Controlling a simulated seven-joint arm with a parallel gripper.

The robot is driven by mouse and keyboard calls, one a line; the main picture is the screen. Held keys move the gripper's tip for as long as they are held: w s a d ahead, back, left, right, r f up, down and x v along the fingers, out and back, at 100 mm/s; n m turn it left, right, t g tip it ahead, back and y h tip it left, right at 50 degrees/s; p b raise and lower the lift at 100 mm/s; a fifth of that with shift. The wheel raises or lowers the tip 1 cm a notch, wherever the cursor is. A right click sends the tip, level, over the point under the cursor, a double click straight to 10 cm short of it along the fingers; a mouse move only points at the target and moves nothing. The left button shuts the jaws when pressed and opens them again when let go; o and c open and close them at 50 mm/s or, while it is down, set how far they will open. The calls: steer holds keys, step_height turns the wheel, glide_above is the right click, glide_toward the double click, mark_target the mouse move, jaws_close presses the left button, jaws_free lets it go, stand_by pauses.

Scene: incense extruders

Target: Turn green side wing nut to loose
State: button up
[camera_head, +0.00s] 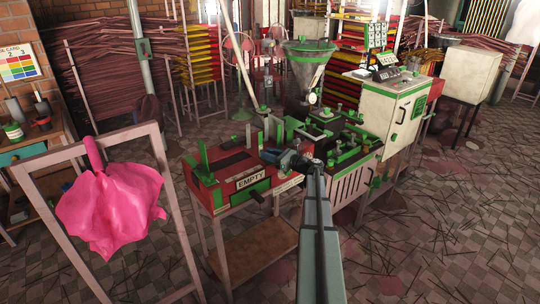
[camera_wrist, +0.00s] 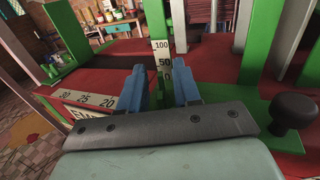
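My gripper (camera_wrist: 160,82) shows two blue fingers standing apart in the wrist view, with a gap between them. In the head view my gripper (camera_head: 283,157) is at the front of the red and green extruder machine (camera_head: 216,197), right of and above the "EMPTY" sign (camera_head: 251,178). Between and beyond the fingers is an upright white scale (camera_wrist: 162,55) marked 100, 50 and 0, beside green uprights. A green part (camera_wrist: 184,82) shows right at the right finger. I cannot tell whether it is the green side wing nut; no wing shape is clear, and the fingers hide part of that area.
A black knob (camera_wrist: 293,110) stands close to the right of my gripper. A green post (camera_wrist: 157,22) rises just beyond the fingers. A second flat scale (camera_wrist: 85,99) lies at left. A funnel hopper (camera_head: 308,68) and white control cabinet (camera_head: 392,105) stand behind. A pink cloth (camera_head: 110,205) hangs at left.

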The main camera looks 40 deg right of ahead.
jaws_close()
steer(key=n+y, duration=0.1)
steer(key=n+g+y, duration=0.1)
steer(key=shift+w+d+y, duration=0.15)
steer(key=shift+w+y, duration=0.05)
steer(key=shift+y, duration=0.2)
steer(key=shift+n+g+y, duration=0.8)
steer(key=shift+g+y, duration=0.1)
steer(key=shift+y, duration=0.2)
steer(key=shift+s+n+g+y, duration=0.2)
steer(key=shift+n+g+y, duration=0.3)
steer(key=shift+y, duration=0.1)
steer(key=shift+o, duration=0.3)
jaws_free()
